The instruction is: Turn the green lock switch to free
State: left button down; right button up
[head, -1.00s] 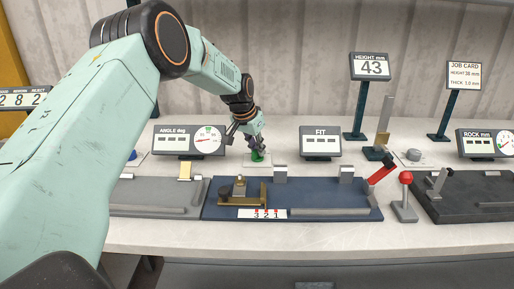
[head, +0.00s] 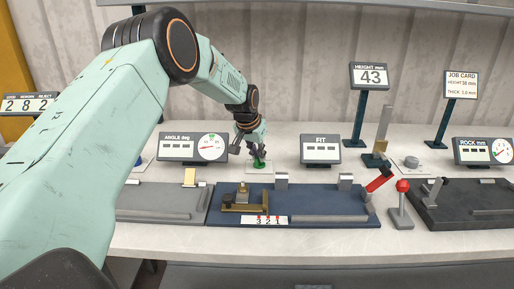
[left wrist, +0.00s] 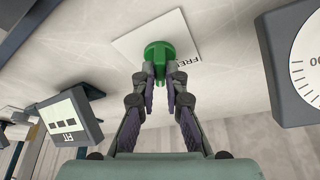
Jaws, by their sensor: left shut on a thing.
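The green lock switch (head: 259,163) stands on a small white plate behind the blue fixture in the head view. In the left wrist view the switch (left wrist: 159,54) is a round green knob with a raised grip. Lettering beginning "FRE" (left wrist: 187,58) is on the white plate (left wrist: 130,43) beside it, partly hidden by a finger. My left gripper (head: 256,153) comes down on the switch from above. In the left wrist view its fingertips (left wrist: 161,73) are shut on the knob's grip. My right gripper is not in view.
The ANGLE display (head: 194,148) stands left of the switch and the FIT display (head: 320,149) right of it, both close to my gripper. The blue fixture (head: 330,207) lies in front. A red-handled lever (head: 380,180) and a red-ball lever (head: 402,187) stand at right.

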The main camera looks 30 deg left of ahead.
pick_arm(q)
jog(key=n+p, duration=0.1)
jog(key=p, duration=0.1)
jog(key=n+y+p, duration=0.1)
jog(key=n+p, duration=0.1)
jog(key=shift+w+d+r, duration=0.15)
jog(key=shift+r, duration=0.2)
jog(key=n+p, duration=0.1)
jog(key=n+y+p, duration=0.1)
jog(key=shift+w+d+f+n+g, duration=0.1)
jog(key=shift+w+n+g, duration=0.05)
jog(key=shift+n+g, duration=0.15)
jog(key=shift+n, duration=0.5)
jog(key=shift+w+f+n+g+y, duration=0.15)
jog(key=shift+n+g+y, duration=0.25)
jog(key=shift+n, duration=0.4)
jog(key=n+b, duration=0.1)
jog(key=n, duration=0.1)
jog(key=shift+n+g+y+b, duration=0.3)
jog(key=shift+n+g+y, duration=0.1)
jog(key=shift+n+b, duration=0.35)
jog(key=shift+n, duration=0.25)
jog(key=shift+n+g, duration=0.3)
